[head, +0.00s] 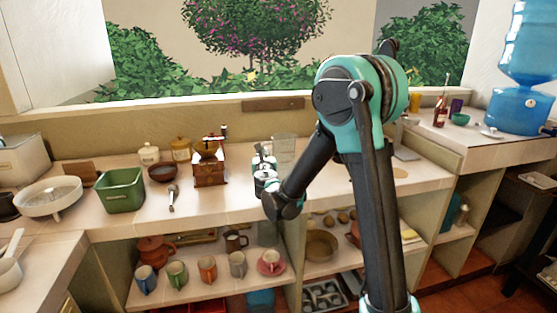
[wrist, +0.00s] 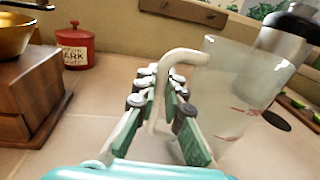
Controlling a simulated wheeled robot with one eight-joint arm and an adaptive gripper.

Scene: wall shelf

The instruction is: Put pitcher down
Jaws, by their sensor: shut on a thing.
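The pitcher (wrist: 240,85) is a clear, frosted-looking jug with a pale curved handle (wrist: 185,58). In the head view the pitcher (head: 284,148) stands upright at the back of the counter, just beyond my gripper (head: 265,163). In the wrist view my gripper (wrist: 165,90) has its green-padded fingers on both sides of the handle, shut on it. The pitcher's base is low over the counter (head: 240,195); I cannot tell whether it touches. The lower handle is partly hidden by the fingers.
A wooden coffee grinder (head: 210,170) stands left of my gripper, and a red canister (wrist: 75,48) shows behind it in the wrist view. A green bin (head: 120,190) is farther left. The front counter is mostly clear.

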